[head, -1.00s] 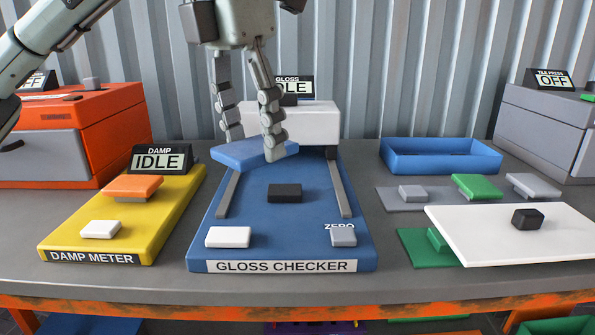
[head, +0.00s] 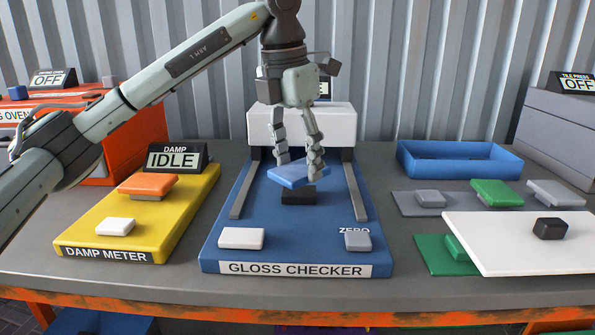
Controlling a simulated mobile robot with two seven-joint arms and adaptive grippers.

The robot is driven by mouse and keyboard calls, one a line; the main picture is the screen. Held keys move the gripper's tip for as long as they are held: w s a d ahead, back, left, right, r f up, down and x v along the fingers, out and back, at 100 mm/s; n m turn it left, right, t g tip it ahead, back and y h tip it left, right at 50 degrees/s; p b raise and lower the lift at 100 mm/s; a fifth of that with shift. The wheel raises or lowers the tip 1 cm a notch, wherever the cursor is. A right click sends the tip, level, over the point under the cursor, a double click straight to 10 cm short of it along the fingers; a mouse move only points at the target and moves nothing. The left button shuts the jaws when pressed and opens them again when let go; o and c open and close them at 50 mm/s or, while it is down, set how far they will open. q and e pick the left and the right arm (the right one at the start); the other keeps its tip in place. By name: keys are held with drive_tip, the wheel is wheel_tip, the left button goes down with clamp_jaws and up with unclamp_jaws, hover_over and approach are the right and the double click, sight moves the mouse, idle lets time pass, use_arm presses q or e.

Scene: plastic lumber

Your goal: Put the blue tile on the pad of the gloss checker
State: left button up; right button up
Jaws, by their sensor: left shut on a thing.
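The blue tile (head: 293,174) is held in my left gripper (head: 298,172), which is shut on it. The tile is tilted slightly in the picture and appears just above and behind the black pad (head: 298,198) of the gloss checker (head: 285,225). It overlaps the pad's far edge in the picture; I cannot tell whether they touch. The gloss checker is a blue base with two grey rails, a white block (head: 301,122) at the back, a white button (head: 241,238) and a grey button (head: 357,240) marked ZERO. My right gripper is not in view.
The yellow damp meter (head: 178,204) bears an orange tile (head: 147,186) and reads IDLE. At right are a blue tray (head: 460,172), a green tile (head: 496,194), grey tiles and a white board (head: 500,262). Orange and grey machines stand at the sides.

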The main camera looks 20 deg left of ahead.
sight(293, 171)
use_arm(q)
drive_tip(key=shift+f, duration=1.2)
drive_tip(key=shift+f, duration=0.25)
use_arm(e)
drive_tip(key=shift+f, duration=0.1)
use_arm(q)
drive_tip(key=o, duration=1.2)
drive_tip(key=shift+r, duration=0.1)
drive_tip(key=shift+c, duration=0.2)
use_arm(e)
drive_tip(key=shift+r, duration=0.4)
use_arm(q)
drive_tip(key=shift+r, duration=0.1)
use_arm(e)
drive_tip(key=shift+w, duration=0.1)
use_arm(q)
drive_tip(key=shift+r, duration=0.25)
drive_tip(key=r, duration=0.4)
drive_tip(key=s+r, duration=0.1)
drive_tip(key=r, duration=0.2)
drive_tip(key=shift+a, duration=0.25)
drive_tip(key=shift+s+a+r+p, duration=0.15)
drive_tip(key=shift+r+p, duration=0.2)
drive_tip(key=shift+r, duration=0.8)
drive_tip(key=shift+s+a+r+p, duration=0.15)
drive_tip(key=shift+r+p, duration=0.15)
drive_tip(key=shift+r, duration=0.8)
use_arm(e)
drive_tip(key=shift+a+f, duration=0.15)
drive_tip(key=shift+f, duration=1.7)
